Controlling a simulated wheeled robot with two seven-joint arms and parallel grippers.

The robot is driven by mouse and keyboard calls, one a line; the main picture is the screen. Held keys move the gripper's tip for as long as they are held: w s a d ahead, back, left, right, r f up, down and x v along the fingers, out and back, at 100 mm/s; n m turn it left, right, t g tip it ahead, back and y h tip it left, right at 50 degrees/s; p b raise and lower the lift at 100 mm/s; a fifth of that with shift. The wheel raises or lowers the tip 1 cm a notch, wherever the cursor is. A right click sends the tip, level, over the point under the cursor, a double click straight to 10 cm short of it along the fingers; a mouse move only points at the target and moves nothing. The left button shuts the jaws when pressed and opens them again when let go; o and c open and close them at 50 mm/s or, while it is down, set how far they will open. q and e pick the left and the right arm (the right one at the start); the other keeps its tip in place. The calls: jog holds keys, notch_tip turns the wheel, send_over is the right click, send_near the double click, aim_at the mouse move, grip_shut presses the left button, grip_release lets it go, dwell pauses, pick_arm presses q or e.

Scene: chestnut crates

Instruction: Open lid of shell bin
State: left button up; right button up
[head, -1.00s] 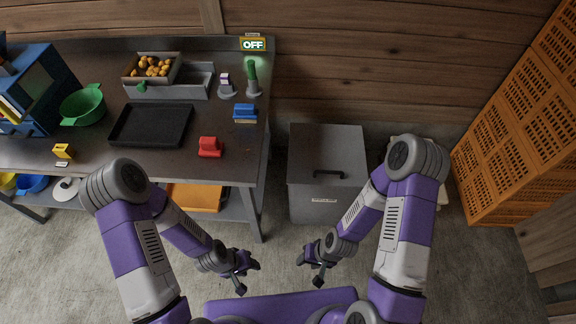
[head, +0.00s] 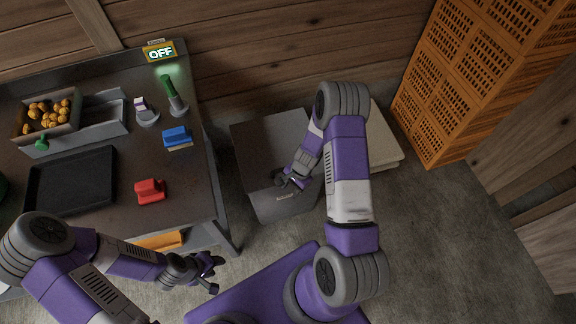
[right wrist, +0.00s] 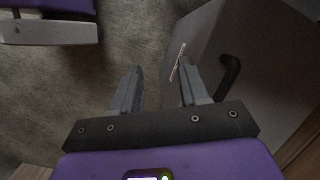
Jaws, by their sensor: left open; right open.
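The shell bin (head: 262,140) is a grey box on the floor right of the workbench, with its flat lid down. My right gripper (head: 283,182) is over the front edge of the lid in the head view and hides the handle there. In the right wrist view the black lid handle (right wrist: 229,76) is right of my open, empty right gripper (right wrist: 160,85). A pale label strip (right wrist: 178,62) on the bin front shows between its fingers. The handle is not between the fingers. My left gripper (head: 212,275) is open and empty, low in front of the bench.
The workbench (head: 105,210) holds a black tray (head: 72,182), a red block (head: 150,191), a blue block (head: 177,138) and a box of chestnuts (head: 47,115). Orange crates (head: 450,80) stand at the right, with a pale stack (head: 380,140) beside the bin.

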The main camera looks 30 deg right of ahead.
jog(key=w+d+r+m+t, duration=0.25)
jog(key=w+d+m, duration=0.25)
jog(key=w+d, duration=0.3)
jog(key=shift+y, duration=0.4)
jog(key=b+x, duration=0.3)
jog(key=x, duration=0.4)
jog(key=shift+w+a+f, duration=0.1)
jog(key=shift+w+a, duration=0.1)
jog(key=shift+a, duration=0.05)
grip_shut()
